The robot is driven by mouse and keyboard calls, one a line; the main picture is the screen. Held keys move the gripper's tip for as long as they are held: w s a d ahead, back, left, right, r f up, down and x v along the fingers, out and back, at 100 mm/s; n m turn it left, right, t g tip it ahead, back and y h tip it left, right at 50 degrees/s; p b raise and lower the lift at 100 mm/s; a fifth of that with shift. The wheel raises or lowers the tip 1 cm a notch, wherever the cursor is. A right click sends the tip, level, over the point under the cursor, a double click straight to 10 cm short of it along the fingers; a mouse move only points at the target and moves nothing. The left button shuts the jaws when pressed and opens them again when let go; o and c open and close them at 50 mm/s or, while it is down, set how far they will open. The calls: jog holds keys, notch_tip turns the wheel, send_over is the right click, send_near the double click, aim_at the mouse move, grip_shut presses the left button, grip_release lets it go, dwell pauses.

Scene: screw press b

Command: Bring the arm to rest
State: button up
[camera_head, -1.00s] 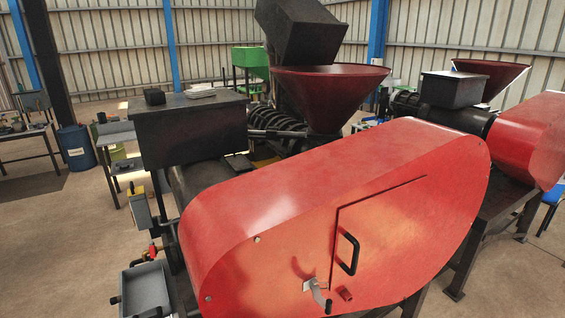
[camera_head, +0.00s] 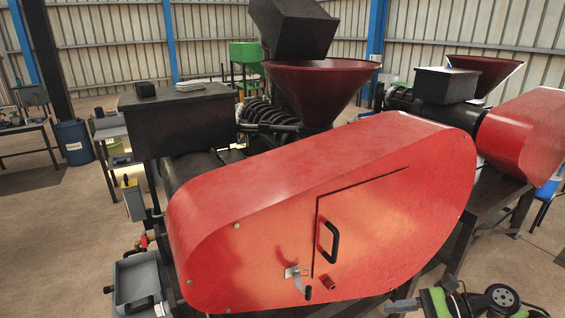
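My arm (camera_head: 500,298), green, black and grey, shows at the bottom right corner, in front of the red press cover and largely cut off by the frame edge. A dark grey part at its left end may be my gripper (camera_head: 403,305). Its fingers cannot be made out, so I cannot tell whether it is open or shut. No held object is visible. The arm end appears apart from the press cover (camera_head: 330,200), which has a black door handle (camera_head: 328,241) and a small latch with a lever (camera_head: 297,276).
A red hopper (camera_head: 318,88) rises behind the cover. A dark box (camera_head: 178,122) and a grey tray (camera_head: 137,283) are on the left. A second press (camera_head: 530,130) stands at right. Open floor (camera_head: 60,250) lies at far left, with some (camera_head: 500,258) at lower right.

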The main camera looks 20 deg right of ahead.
jog(key=w+a+r+n+g+h+b, duration=0.1)
jog(key=a+r+n+g+h, duration=0.15)
jog(key=a+n+h, duration=0.4)
jog(key=w+a+r+n+g+h, duration=0.1)
jog(key=a+r+n+g, duration=0.15)
jog(key=a, duration=0.65)
jog(key=s+a+r+n+t+h, duration=0.2)
jog(key=s+a+r+n, duration=0.1)
jog(key=s+n, duration=0.3)
jog(key=s+a+r+n+t+h+b, duration=0.1)
jog(key=s+a+r+n+t+h, duration=0.1)
jog(key=s+n, duration=0.4)
jog(key=shift+s+a+r+n+t+h, duration=0.3)
jog(key=shift+a+r+h, duration=0.15)
jog(key=shift+a, duration=0.35)
jog(key=shift+s, duration=0.1)
jog(key=shift+c, duration=0.2)
